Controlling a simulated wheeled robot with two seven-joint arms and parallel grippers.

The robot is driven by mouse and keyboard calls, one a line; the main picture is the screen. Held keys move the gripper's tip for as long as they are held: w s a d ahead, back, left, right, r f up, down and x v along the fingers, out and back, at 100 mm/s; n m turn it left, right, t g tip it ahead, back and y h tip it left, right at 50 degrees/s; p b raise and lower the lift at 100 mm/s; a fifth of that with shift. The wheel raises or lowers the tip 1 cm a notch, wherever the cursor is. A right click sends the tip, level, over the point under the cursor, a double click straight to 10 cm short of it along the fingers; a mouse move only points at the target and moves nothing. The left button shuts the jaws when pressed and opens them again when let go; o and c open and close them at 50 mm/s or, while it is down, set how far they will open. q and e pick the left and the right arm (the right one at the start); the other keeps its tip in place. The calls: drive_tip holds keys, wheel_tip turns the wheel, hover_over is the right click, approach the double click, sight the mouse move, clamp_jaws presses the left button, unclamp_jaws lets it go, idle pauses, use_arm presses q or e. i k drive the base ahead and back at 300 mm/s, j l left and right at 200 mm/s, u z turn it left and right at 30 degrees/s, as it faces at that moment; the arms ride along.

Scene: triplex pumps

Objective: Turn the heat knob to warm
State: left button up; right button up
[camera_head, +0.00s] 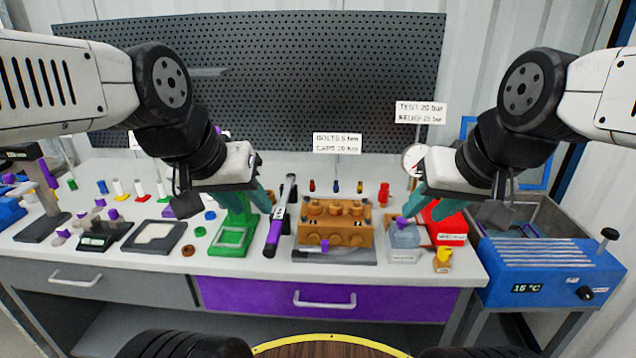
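The heat knob (585,293) is a small black knob on the front of a blue bath unit (548,262) at the right. A display (527,288) on the same front reads 15 °C. Small white labels sit beside the knob, too small to read. My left gripper (248,200) has teal fingers apart above the green stand, with nothing seen between them. My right gripper (420,200) has teal fingers apart above the grey block and red box, left of the blue unit and well away from the knob. It looks empty.
A black lever knob (608,235) rises from the unit's top right. The bench holds an orange pump block (334,222), a green stand (232,238), a purple-and-black torque wrench (277,225) and a red box (446,228). The space in front of the blue unit looks clear.

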sight(584, 293)
drive_tip(key=z, duration=1.4)
